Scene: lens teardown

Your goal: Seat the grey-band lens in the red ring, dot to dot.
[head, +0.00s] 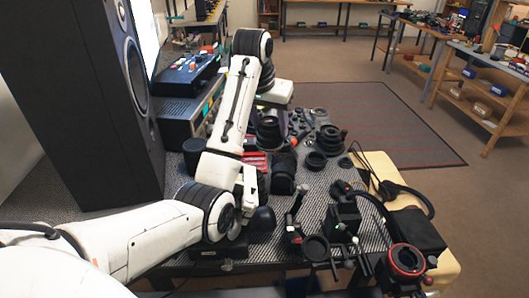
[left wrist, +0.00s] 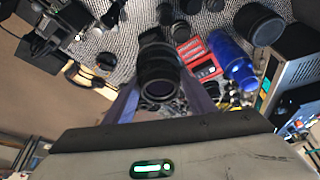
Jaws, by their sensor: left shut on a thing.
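A red ring (head: 406,260) is held on a stand at the front right of the bench in the head view. My left gripper (head: 273,108) points down over the far part of the bench, and its fingers are partly hidden there. In the left wrist view my left gripper (left wrist: 160,97) has its two fingers on either side of a dark lens (left wrist: 158,72), shut on it. The lens also shows below the gripper in the head view (head: 268,133). I cannot make out a grey band or a dot on it. My right gripper is not in view.
Several dark lens parts (head: 329,138) lie to the right of the left gripper. Red boxes (left wrist: 196,52) and a blue cylinder (left wrist: 232,60) lie close to the held lens. A tall speaker (head: 90,95) stands at left. Small stands (head: 345,215) crowd the front right.

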